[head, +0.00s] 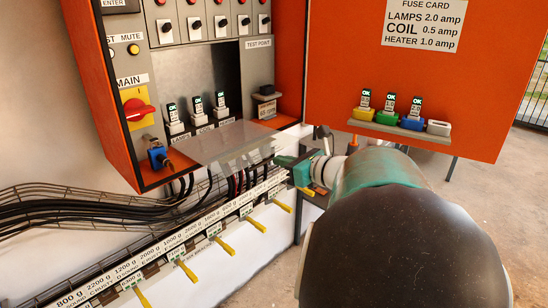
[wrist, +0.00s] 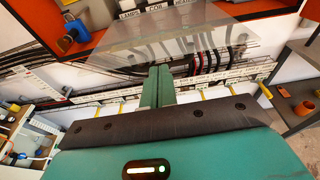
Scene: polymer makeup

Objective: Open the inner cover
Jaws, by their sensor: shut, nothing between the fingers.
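The inner cover (head: 232,143) looks like a clear see-through panel at the foot of the orange cabinet's recess. It juts outward from the cabinet, roughly flat, over the black and red cables. It also shows in the wrist view (wrist: 170,48), ahead of my fingers. My gripper (head: 282,162) is at the right of the panel's outer edge in the head view. In the wrist view, my gripper's green fingers (wrist: 155,82) are together and empty, just below the panel's near edge. I cannot tell whether they touch it.
The orange cabinet door (head: 445,75) stands open at right, with a shelf (head: 400,130) of coloured fuses. Three fuses stand inside the recess. A red main switch (head: 138,108) and blue padlock (head: 157,155) are at left. A rail of yellow-tipped tags (head: 180,240) runs below.

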